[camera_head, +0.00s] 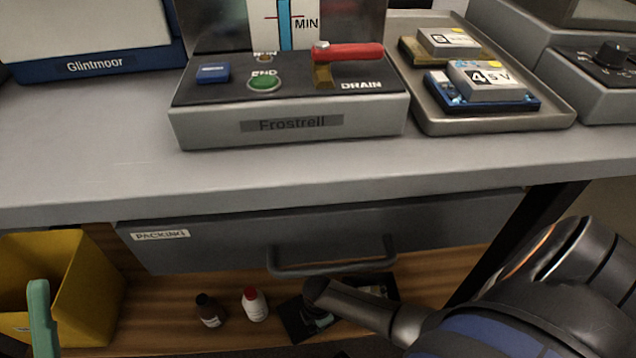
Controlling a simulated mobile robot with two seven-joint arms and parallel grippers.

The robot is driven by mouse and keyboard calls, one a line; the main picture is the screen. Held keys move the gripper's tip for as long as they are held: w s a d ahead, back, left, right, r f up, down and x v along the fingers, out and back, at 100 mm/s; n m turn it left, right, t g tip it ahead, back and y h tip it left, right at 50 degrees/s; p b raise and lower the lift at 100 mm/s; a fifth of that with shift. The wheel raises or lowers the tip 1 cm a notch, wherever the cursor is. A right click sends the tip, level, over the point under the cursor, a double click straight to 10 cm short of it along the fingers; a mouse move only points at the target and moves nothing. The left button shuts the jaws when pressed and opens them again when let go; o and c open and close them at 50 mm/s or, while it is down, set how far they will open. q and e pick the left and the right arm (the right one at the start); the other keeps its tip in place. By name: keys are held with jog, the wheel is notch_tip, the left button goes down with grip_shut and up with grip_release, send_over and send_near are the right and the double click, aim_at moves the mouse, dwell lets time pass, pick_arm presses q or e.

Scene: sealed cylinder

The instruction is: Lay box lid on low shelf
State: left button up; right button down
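A dark, flat, rectangular piece (296,322), which may be the box lid, is at the wooden low shelf (440,275) under the bench. My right arm crosses in front of it and hides its middle. My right gripper (318,318) is at this dark piece, with a bit of green fingertip showing. Whether it grips the piece, and whether the piece touches the shelf, I cannot tell. A green finger, seemingly of my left gripper (41,318), shows at the lower left in front of the yellow bin; the rest is out of frame.
A brown bottle (209,311) and a white bottle with a red cap (254,305) stand left of the dark piece. The yellow bin (85,290) is farther left. A closed drawer (220,245) with a protruding handle (333,266) hangs above. The bench top holds the Frostrell unit (290,125) and a metal tray (556,121).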

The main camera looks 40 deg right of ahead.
jog(key=shift+f, duration=0.15)
jog(key=c, duration=0.9)
grip_release()
jog(key=shift+o, duration=0.2)
pick_arm(q)
notch_tip(320, 180, up, 7)
jog(key=m+p, duration=0.1)
jog(key=p, duration=0.6)
jog(key=shift+s+a+r+t, duration=0.15)
jog(key=shift+a+r+t, duration=0.05)
jog(key=shift+a+t, duration=0.15)
pick_arm(e)
notch_tip(320, 180, up, 12)
